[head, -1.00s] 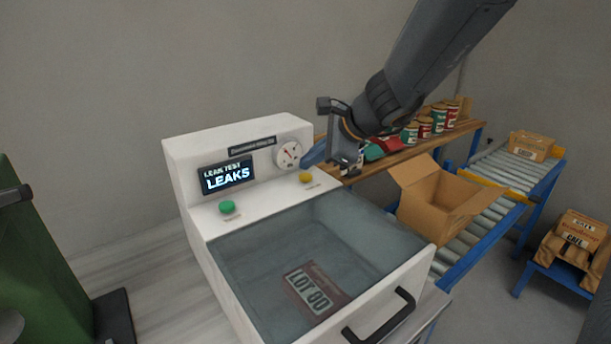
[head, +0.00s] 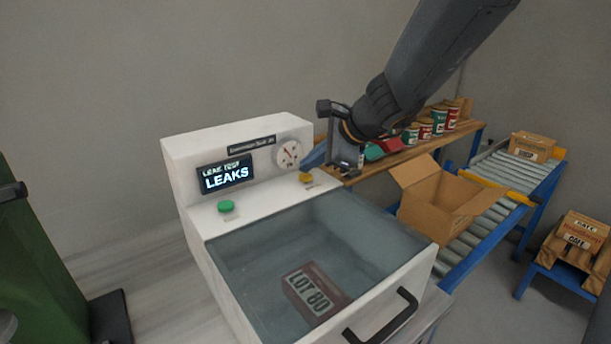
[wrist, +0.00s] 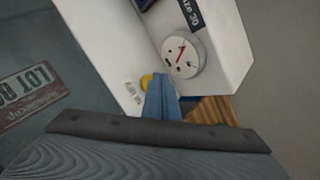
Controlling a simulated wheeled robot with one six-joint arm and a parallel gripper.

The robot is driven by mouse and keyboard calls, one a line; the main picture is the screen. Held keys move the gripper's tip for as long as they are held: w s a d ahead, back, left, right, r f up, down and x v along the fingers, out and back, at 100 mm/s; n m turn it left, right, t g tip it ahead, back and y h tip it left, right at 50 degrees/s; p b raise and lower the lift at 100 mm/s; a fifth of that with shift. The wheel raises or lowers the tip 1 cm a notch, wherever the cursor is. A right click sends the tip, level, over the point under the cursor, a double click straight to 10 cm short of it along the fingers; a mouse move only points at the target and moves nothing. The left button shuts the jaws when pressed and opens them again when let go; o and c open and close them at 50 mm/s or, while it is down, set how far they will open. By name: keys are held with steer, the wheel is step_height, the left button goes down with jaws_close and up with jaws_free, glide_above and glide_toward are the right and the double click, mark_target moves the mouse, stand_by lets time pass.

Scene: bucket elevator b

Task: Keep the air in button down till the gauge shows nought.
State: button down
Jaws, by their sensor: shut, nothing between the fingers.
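The yellow button (head: 306,177) is on the white machine's ledge, and in the wrist view it (wrist: 146,80) has a small label beside it that seems to read AIR IN. My gripper (head: 314,157) is shut and empty. Its blue fingertips (wrist: 161,82) are right next to the button and partly overlap it in the wrist view. I cannot tell whether they touch it or whether it is pressed. The round white gauge (head: 288,154) is on the panel behind. Its red needle shows in the wrist view (wrist: 181,53), but the numbers are too small to read.
The screen (head: 226,177) reads LEAK TEST, LEAKS. A green button (head: 226,207) is to the left. A pack marked LOT 80 (head: 314,292) lies in the clear-lidded chamber. An open carton (head: 437,207) and a roller conveyor (head: 470,228) stand to the right.

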mark_target(310, 177)
steer(key=shift+f+b, duration=0.5)
stand_by(1.5)
steer(key=shift+r, duration=0.1)
stand_by(0.9)
steer(key=shift+r+p, duration=0.85)
steer(key=shift+r, duration=0.05)
step_height(310, 177, up, 5)
steer(key=p, duration=0.4)
